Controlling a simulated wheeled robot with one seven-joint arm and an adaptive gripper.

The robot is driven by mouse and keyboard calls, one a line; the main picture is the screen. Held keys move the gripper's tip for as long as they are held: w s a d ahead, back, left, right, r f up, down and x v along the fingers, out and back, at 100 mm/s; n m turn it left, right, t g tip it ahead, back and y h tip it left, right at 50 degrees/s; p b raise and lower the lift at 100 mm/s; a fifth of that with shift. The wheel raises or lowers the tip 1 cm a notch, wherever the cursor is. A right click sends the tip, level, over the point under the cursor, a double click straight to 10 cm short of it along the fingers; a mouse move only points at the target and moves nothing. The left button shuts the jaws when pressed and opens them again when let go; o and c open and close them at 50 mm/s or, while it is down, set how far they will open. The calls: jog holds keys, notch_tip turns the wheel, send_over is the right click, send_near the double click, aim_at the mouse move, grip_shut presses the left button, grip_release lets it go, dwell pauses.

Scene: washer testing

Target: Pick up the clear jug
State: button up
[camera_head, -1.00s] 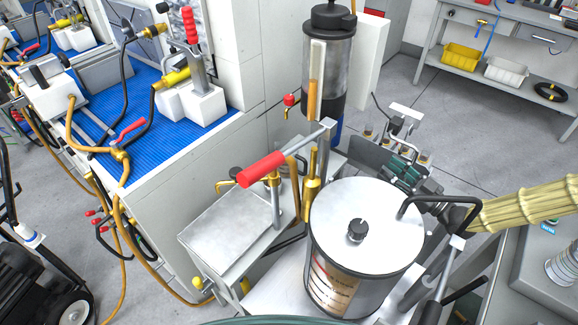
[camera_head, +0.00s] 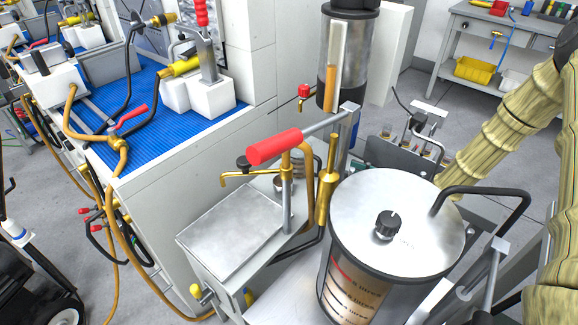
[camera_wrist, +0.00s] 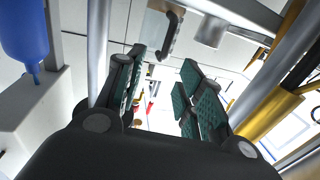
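I cannot pick out the clear jug with certainty. A large cylindrical vessel (camera_head: 350,292) with a pale round lid, black knob and printed brown label stands in the front centre of the head view; its wall looks see-through. My gripper is mostly hidden behind that lid in the head view, with my arm reaching in from the right. In the wrist view my gripper (camera_wrist: 160,95) is open. Its green-padded fingers are apart, with nothing held between them. A dark grey handle (camera_wrist: 172,36) shows beyond the fingertips, apart from them.
A red-handled metal pipe (camera_head: 275,147) and brass fittings stand left of the vessel. A tall dark-topped cylinder (camera_head: 346,25) is behind. A blue-matted bench (camera_head: 150,120) is at left. A blue object (camera_wrist: 28,40) and metal posts crowd the wrist view. Open floor lies behind.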

aim_at(320, 161)
jog(key=x, duration=0.5)
jog(key=shift+w+a, duration=0.1)
jog(key=shift+a, duration=0.2)
jog(key=shift+s+x, duration=0.25)
jog(key=shift+x, duration=2.55)
jog(key=shift+a+r, duration=0.1)
jog(key=shift+r, duration=0.1)
jog(key=shift+c, duration=0.3)
grip_shut()
